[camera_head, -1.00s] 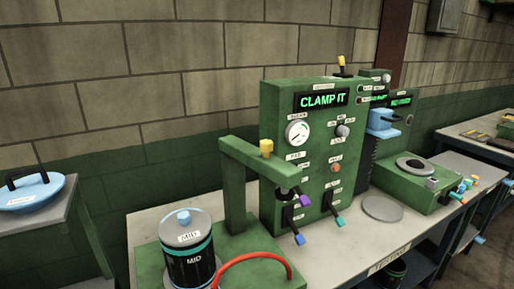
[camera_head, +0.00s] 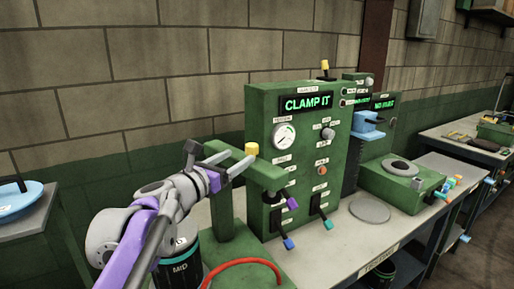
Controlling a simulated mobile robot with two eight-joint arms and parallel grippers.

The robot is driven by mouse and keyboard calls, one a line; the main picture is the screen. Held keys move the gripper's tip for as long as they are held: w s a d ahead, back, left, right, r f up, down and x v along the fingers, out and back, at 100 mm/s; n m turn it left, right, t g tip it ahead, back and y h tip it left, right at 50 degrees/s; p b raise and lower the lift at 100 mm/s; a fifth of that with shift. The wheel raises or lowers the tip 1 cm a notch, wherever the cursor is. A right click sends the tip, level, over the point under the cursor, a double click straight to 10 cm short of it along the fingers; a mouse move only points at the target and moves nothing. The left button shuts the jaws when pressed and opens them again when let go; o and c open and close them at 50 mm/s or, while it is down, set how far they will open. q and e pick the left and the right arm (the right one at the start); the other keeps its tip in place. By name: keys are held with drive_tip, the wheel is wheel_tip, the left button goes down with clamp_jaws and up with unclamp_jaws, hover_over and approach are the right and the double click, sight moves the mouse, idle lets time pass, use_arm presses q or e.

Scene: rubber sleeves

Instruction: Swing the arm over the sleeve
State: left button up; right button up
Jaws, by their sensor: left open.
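The sleeve (camera_head: 181,270) is a dark cylinder with a teal band and a "MID" label. It stands upright at the front left of the green fixture, and my left arm hides its top. The green swing arm (camera_head: 262,176) sits on a post behind the sleeve and points right, towards the panel, not over the sleeve. A yellow knob (camera_head: 252,149) stands on top of it. My left gripper (camera_head: 212,150) is open and empty, with its fingers just left of the knob, seemingly apart from it. My right gripper is out of view.
A green panel (camera_head: 330,150) reading "CLAMP IT" stands behind, with a gauge and several coloured levers. A red hose (camera_head: 243,265) curves at the front. A grey disc (camera_head: 370,211) lies on the bench to the right. A blue-topped item (camera_head: 20,197) sits on the left table.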

sight(257, 145)
use_arm(q)
drive_tip(key=p+x, duration=0.1)
drive_tip(key=x, duration=0.9)
drive_tip(key=shift+w+d, duration=0.15)
drive_tip(key=shift+d, duration=0.05)
clamp_jaws()
idle(1.1)
